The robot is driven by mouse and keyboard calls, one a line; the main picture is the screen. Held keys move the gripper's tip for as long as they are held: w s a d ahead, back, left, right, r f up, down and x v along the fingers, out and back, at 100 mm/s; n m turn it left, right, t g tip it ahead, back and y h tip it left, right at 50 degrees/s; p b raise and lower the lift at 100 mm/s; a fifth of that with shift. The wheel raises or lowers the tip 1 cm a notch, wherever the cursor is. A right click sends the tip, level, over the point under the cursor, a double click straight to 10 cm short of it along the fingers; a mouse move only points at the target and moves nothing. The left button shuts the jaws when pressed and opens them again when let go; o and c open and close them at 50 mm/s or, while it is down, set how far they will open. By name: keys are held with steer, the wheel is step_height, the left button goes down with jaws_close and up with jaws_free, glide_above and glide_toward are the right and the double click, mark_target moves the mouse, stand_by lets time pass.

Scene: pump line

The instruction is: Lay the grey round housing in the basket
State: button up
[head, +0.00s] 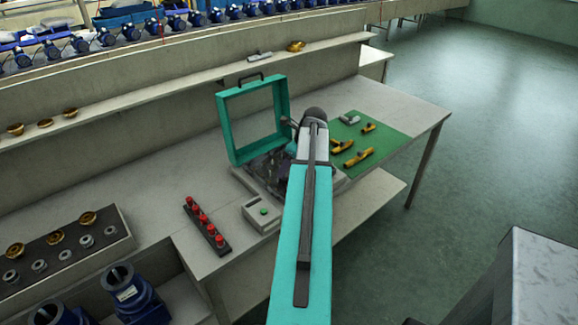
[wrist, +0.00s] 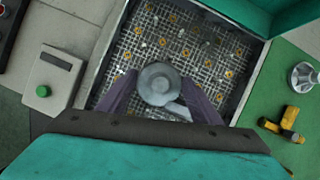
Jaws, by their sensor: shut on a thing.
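My gripper (wrist: 158,92) is shut on the grey round housing (wrist: 160,80) in the wrist view, its two dark fingers on either side. A short grey stub sticks out at the housing's lower right. The housing is over the wire-mesh basket (wrist: 130,50), which sits in the teal-lidded washer (head: 232,130); I cannot tell whether it touches the mesh. The basket's floor shows several small brass-coloured and pale spots. In the head view my arm hides the gripper and housing, and the basket (head: 262,168) shows only in part.
The washer's lid frame stands open at the back. A control box with a green button (head: 263,213) and a strip of red knobs (head: 205,225) stand left. On the green mat (head: 385,142) at right lie brass fittings (head: 358,157) and a grey part (head: 349,117).

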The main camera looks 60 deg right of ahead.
steer(key=shift+s+a+f, duration=0.15)
steer(key=shift+a+f, duration=0.05)
steer(key=shift+f, duration=0.4)
steer(key=o, duration=1.3)
steer(key=shift+o, duration=0.2)
steer(key=shift+a+f, duration=0.1)
steer(key=shift+s+r+b, duration=0.15)
steer(key=shift+r+b, duration=0.15)
steer(key=shift+r, duration=0.35)
steer(key=b+v, duration=0.1)
steer(key=v, duration=1.2)
steer(key=shift+d+r, duration=0.35)
steer(key=shift+r, duration=0.05)
